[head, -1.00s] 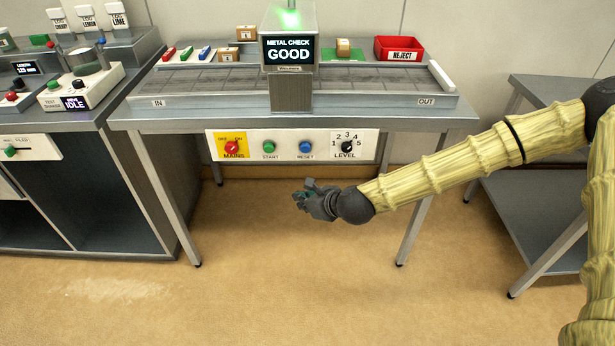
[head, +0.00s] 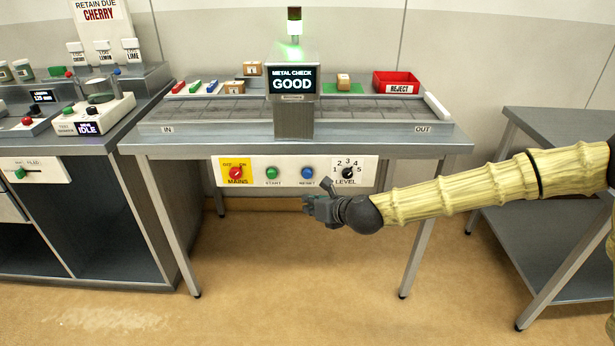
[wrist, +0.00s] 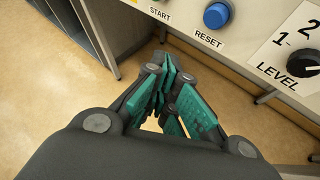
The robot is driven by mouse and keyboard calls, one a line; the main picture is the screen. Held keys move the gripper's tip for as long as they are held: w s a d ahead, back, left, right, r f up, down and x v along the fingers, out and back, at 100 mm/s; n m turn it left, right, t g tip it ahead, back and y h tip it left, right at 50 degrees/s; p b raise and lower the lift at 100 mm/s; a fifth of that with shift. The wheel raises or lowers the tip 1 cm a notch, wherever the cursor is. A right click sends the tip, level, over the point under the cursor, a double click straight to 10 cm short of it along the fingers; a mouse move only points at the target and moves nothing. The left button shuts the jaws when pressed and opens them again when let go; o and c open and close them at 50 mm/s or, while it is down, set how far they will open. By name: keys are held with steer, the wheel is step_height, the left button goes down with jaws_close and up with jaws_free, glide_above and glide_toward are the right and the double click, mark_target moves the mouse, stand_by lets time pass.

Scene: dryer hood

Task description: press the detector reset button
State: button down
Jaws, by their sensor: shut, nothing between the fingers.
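The blue RESET button (head: 307,173) sits on the white control panel (head: 325,182) under the front of the metal check table. In the wrist view the blue button (wrist: 217,15) is near the top, above its RESET label. My gripper (head: 308,205) is below the button in the head view, apart from the panel. In the wrist view my gripper's teal-padded fingers (wrist: 166,84) are closed together with nothing held, and they point toward the area below the panel. The display (head: 291,80) reads METAL CHECK GOOD and a green lamp is lit above it.
A grey side table (head: 560,135) stands at the right. Floor below the panel is clear.

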steer(key=w, duration=0.7)
steer(key=shift+w, duration=0.35)
steer(key=shift+w, duration=0.15)
stand_by(1.2)
steer(key=shift+w, duration=0.3)
steer(key=shift+w, duration=0.8)
stand_by(1.3)
steer(key=shift+s, duration=0.1)
steer(key=shift+s+b, duration=0.4)
steer(key=shift+s, duration=0.75)
steer(key=shift+s, duration=0.1)
steer(key=shift+s+b, duration=0.4)
steer(key=shift+s, duration=2)
